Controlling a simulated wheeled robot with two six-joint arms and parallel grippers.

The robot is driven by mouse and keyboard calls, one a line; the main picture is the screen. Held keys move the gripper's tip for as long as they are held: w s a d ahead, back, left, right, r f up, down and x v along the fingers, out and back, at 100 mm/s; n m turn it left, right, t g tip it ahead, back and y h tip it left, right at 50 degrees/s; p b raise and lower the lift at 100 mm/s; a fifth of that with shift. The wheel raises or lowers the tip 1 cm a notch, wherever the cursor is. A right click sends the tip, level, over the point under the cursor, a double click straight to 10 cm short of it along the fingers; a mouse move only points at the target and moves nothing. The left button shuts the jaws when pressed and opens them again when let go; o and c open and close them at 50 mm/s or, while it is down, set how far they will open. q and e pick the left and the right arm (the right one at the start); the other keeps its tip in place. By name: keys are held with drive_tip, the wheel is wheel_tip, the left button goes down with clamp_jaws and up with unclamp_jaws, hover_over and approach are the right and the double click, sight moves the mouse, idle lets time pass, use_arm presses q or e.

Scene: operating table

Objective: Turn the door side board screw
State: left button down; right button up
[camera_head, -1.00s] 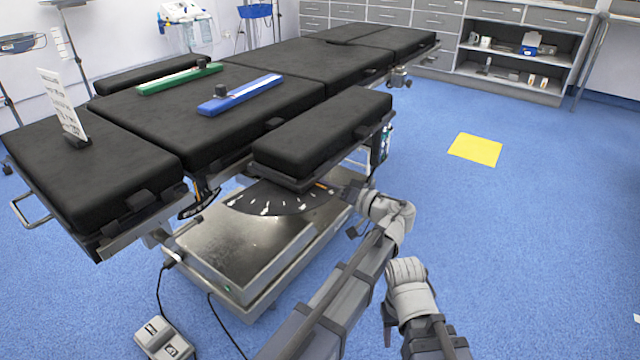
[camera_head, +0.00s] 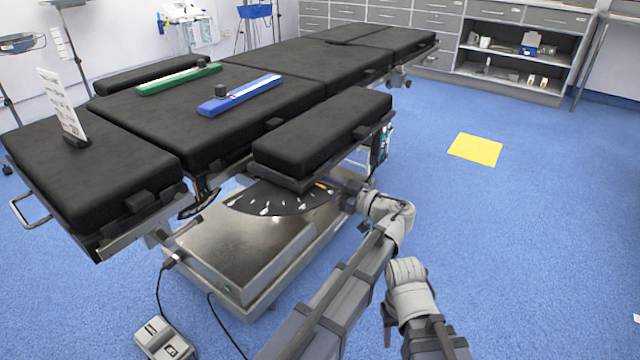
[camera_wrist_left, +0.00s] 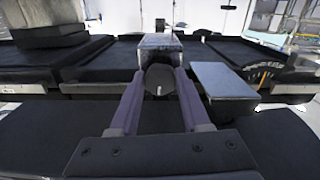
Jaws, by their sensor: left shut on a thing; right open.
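The black-padded side board (camera_head: 322,134) is on the near right side of the operating table. My left arm reaches under its end in the head view, and the board partly hides my left gripper (camera_head: 347,190) there. In the left wrist view, the fingers of my left gripper (camera_wrist_left: 160,84) are shut on a dark round screw knob (camera_wrist_left: 159,78) in front of a silver metal block (camera_wrist_left: 161,43). My right arm is at the lower right, away from the board. Its gripper (camera_head: 389,337) is small and partly hidden beside the arm, open and empty.
A blue bar (camera_head: 240,94) and a green bar (camera_head: 178,80) lie on the table pads. The metal table base (camera_head: 245,250) is below the board. A foot pedal (camera_head: 164,338) with cables is on the floor. Open floor lies around the yellow square (camera_head: 475,149).

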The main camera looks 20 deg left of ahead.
use_arm(q)
drive_tip(key=shift+f+n, duration=0.1)
drive_tip(key=shift+n, duration=0.5)
drive_tip(key=shift+c, duration=1.8)
unclamp_jaws()
use_arm(e)
drive_tip(key=shift+d, duration=0.1)
